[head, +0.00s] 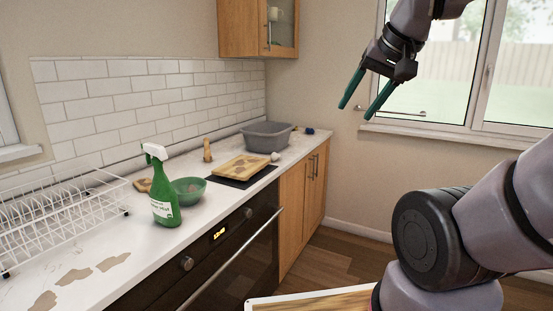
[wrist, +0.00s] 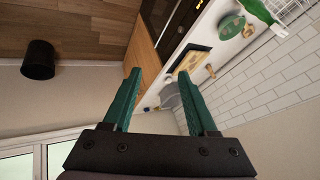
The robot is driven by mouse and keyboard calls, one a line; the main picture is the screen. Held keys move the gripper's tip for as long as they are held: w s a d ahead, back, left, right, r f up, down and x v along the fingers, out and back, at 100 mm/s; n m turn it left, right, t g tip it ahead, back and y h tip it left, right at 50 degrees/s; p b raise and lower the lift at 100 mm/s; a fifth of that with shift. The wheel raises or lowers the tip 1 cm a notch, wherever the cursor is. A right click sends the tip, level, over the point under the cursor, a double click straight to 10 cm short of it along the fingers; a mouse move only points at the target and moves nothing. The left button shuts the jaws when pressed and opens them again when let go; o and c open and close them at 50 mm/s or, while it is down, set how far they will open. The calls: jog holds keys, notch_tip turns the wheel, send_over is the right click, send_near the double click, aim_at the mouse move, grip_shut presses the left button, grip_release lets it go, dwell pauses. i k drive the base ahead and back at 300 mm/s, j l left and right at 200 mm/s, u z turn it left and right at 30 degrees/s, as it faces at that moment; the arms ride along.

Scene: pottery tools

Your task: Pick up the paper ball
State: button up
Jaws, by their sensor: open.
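A small pale crumpled ball (head: 276,157), which looks like the paper ball, lies on the counter by the far right corner of the wooden board, in front of the grey tub. I cannot make it out clearly in the wrist view. My gripper (head: 358,110) is open and empty, high in the air in front of the window, to the right of the ball and well above the counter. Its two green fingers also show in the wrist view (wrist: 159,78), spread apart with nothing between them.
The counter holds a grey tub (head: 266,136), a wooden board (head: 245,165), a green bowl (head: 188,190), a green spray bottle (head: 163,200), a wooden mill (head: 207,150), a white dish rack (head: 60,220) and a dark blue item (head: 309,130). A black bin (wrist: 39,60) stands on the floor.

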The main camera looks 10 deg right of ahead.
aim_at(275, 157)
jog(key=i+l+z, duration=0.1)
jog(key=i+z, duration=0.2)
jog(key=i, duration=0.6)
jog(key=i+j+z, duration=0.1)
jog(key=i+z, duration=0.15)
jog(key=i, duration=0.6)
